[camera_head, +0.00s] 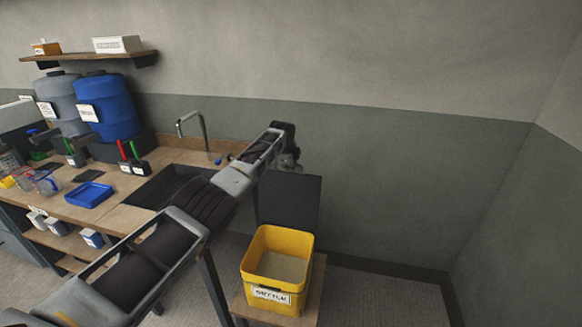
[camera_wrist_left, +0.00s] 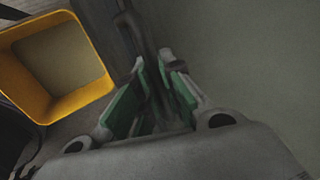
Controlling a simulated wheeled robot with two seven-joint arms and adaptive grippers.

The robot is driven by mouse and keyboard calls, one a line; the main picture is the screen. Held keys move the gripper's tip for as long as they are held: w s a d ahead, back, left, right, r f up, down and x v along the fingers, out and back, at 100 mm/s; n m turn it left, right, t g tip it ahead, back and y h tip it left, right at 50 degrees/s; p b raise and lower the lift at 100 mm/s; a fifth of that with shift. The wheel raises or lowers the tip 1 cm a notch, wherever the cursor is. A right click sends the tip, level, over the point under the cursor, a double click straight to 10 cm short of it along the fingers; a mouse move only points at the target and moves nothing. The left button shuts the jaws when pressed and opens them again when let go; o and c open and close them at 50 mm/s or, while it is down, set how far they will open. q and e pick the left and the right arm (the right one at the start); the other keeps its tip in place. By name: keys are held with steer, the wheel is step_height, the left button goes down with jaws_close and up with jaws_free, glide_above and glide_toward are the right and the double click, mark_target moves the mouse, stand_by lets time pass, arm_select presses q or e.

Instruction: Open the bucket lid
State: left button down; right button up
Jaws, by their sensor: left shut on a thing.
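A yellow bucket (camera_head: 290,235) with a white label on its front stands on a small wooden stand, its top open and pale contents showing inside. A dark grey lid (camera_head: 290,203) stands upright behind the bucket's back rim. My left gripper (camera_head: 291,164) is at the lid's top edge, its fingers small and dark here. In the left wrist view the green-padded fingers of the gripper (camera_wrist_left: 158,68) are shut on a dark, narrow part that looks like the lid's edge. The bucket (camera_wrist_left: 103,82) shows at the upper left there. My right gripper is out of view.
A workbench (camera_head: 130,205) on the left holds a sink, a tap (camera_head: 202,130), a blue tray (camera_head: 89,194) and tools. Grey and blue barrels (camera_head: 107,105) stand behind. The wall is close behind the lid; floor to the bucket's right is clear.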

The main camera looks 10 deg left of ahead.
arm_select(q)
steer(key=shift+w+a+r, duration=0.2)
steer(key=shift+a+r, duration=0.15)
steer(key=shift+r, duration=0.05)
steer(key=c, duration=1.9)
jaws_free()
steer(key=o, duration=0.4)
steer(key=shift+s+a, duration=0.2)
steer(key=shift+d+f, duration=0.2)
steer(key=shift+d, duration=0.15)
steer(key=shift+r, duration=0.1)
steer(key=shift+s+r, duration=0.2)
steer(key=shift+r, duration=0.1)
steer(key=shift+v, duration=5.65)
steer(key=shift+f, duration=0.2)
